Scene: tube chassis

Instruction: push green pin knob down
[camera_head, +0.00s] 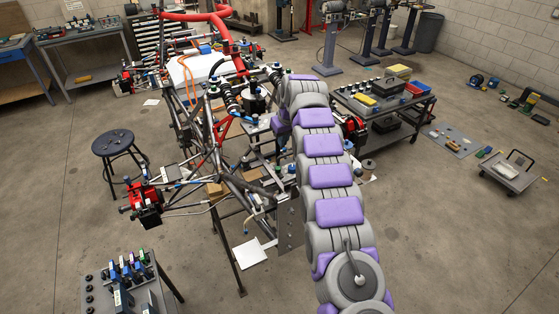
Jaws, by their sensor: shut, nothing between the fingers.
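My purple-and-grey arm reaches from the lower right up to the tube chassis (226,178) and bends down at its far end. My gripper (281,146) is a small dark shape below that bend, among the chassis parts. It is shut and empty; its fingertips are hard to make out. Small green spots show on the chassis, one at a dark fitting (214,80) left of my arm. I cannot tell which is the green pin knob, or whether the gripper touches it. My arm hides part of the chassis.
A black stool (121,147) stands left of the chassis. A cart with tools (125,285) is at the lower left. A workbench with bins (385,98) stands right of the arm, and a low trolley (511,170) farther right. Floor at the lower right is clear.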

